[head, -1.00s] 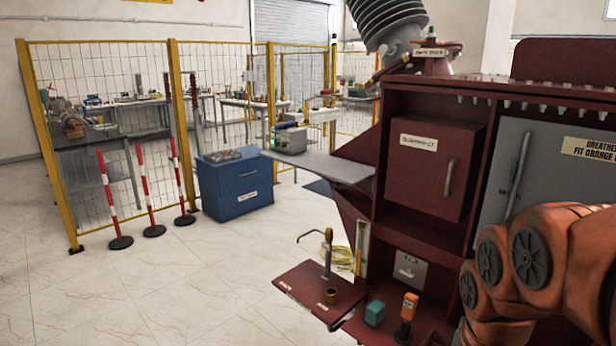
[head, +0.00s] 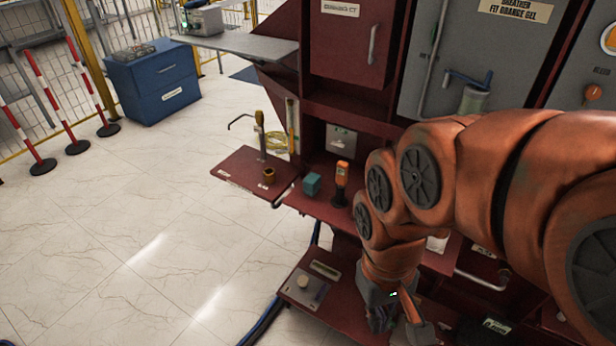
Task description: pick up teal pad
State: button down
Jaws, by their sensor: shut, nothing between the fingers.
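The teal pad (head: 313,184) is a small teal block on the dark red shelf (head: 322,208), in the middle of the head view. It stands just left of an orange handheld device (head: 341,183). My gripper (head: 400,338) is at the bottom of the head view, below and to the right of the pad and well apart from it. It is shut and holds nothing. Its fingertips are partly cut off by the lower edge of the picture.
A lower red platform (head: 330,301) holds a small plate with a knob. A blue cabinet (head: 155,85) stands behind.

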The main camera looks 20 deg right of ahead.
aim_at(311, 184)
jog(key=z, duration=0.2)
jog(key=k, duration=0.5)
jog(key=u, duration=0.9)
jog(key=i, duration=1.15)
jog(key=u, duration=0.1)
